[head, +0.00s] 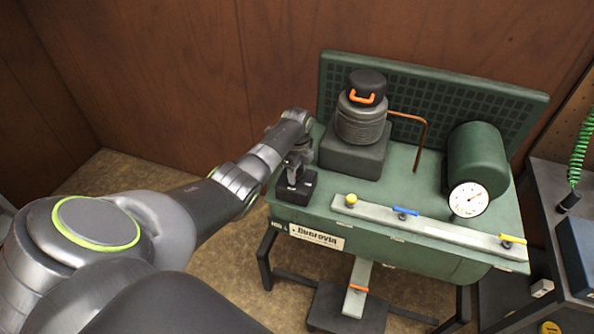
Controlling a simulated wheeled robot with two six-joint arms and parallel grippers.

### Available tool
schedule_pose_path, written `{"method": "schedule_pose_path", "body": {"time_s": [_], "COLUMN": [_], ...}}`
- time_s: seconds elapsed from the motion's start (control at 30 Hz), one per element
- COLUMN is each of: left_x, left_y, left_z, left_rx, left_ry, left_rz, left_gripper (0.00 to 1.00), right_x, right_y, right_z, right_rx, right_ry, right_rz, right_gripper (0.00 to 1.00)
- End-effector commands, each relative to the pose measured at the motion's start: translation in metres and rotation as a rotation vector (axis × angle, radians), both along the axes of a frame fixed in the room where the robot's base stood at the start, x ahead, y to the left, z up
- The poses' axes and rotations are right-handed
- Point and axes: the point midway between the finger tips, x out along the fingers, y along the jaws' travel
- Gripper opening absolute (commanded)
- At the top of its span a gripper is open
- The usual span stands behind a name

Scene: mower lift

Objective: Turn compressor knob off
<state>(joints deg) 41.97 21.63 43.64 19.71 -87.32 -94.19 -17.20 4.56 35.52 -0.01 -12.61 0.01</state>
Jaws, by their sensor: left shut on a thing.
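The green compressor (410,235) stands on a dark frame in front of a wood-panelled wall. A small black control box (302,194) sits at the left end of its top. My left arm reaches in from the left, and my left gripper (295,172) points down at the top of this box. It is shut on the compressor knob there. The fingers and wrist hide the knob, so its turn position cannot be seen. My right gripper is not in view.
A pump with a black cap and orange handle (366,98) stands just right of my gripper. Beyond are a copper pipe (423,140), a green cylinder (484,158) and a white gauge (468,200). A rail with coloured valves (430,226) runs along the front edge.

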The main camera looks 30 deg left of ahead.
Motion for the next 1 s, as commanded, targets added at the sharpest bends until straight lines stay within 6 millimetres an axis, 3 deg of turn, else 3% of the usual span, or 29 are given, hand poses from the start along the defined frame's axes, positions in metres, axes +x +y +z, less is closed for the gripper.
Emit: {"method": "schedule_pose_path", "body": {"time_s": [0.43,0.47,0.6,1.0], "left_x": [0.002,0.002,0.0014,0.0009], "left_y": [-0.0004,-0.0004,-0.0004,0.0001], "left_z": [0.0022,0.0022,0.0016,0.0058], "left_rx": [0.0,0.0,0.0,0.0], "left_ry": [-0.006,-0.006,-0.004,-0.003], "left_rz": [-0.013,-0.013,-0.012,-0.011], "left_gripper": [0.21,0.45,0.63,0.65], "right_x": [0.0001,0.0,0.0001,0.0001], "right_y": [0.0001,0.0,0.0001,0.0], "right_z": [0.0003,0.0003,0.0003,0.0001], "right_rx": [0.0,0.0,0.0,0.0], "right_ry": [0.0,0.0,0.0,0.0], "right_rz": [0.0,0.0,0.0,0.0], "right_gripper": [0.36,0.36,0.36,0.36]}}
